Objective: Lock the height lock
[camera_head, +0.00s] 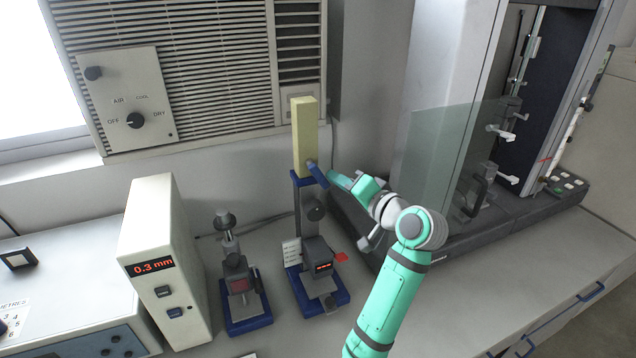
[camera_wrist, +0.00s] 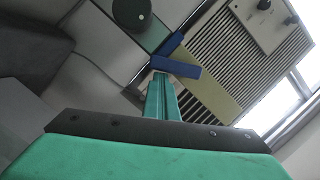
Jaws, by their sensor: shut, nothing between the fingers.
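A measuring stand has a blue base (camera_head: 325,302), a dark column and a tall yellow block (camera_head: 304,138) at its top. A blue lever (camera_head: 317,174), apparently the height lock, sticks out at a slant just below the block. It also shows in the wrist view (camera_wrist: 178,67), in front of the yellow block. A dark round knob (camera_head: 314,208) sits lower on the column. My gripper (camera_head: 334,176) is shut and empty, just right of the lever. In the wrist view its fingertips (camera_wrist: 160,76) reach the lever's edge; I cannot tell whether they touch.
A smaller gauge stand (camera_head: 243,285) and a white box reading 0.3 mm (camera_head: 160,265) stand to the left. A testing machine with a clear shield (camera_head: 450,155) stands close on the right. A louvred air unit (camera_head: 190,75) is behind. The front bench is mostly clear.

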